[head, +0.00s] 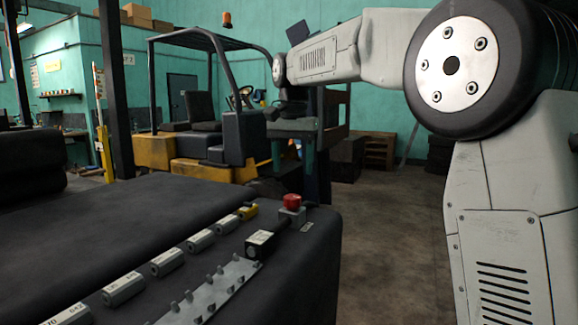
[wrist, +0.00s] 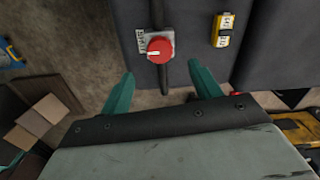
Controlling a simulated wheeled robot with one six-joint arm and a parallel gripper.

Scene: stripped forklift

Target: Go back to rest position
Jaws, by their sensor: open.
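My gripper (wrist: 160,92) shows in the wrist view with its two green fingers spread apart and nothing between them. Beyond the fingertips is a red knob (wrist: 159,49) on a grey base, at the edge of a dark padded surface (wrist: 190,15). In the head view the red knob (head: 291,201) sits at the far right corner of the dark surface (head: 200,195). My arm reaches across the upper right of the head view. My gripper is hard to make out there against the forklift.
A yellow and black forklift (head: 225,135) stands behind the dark surface. Labelled grey blocks (head: 167,262) and a pegged metal strip (head: 215,288) lie along the surface. A yellow block (wrist: 223,30) is right of the knob. Floor (head: 390,220) is clear at right.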

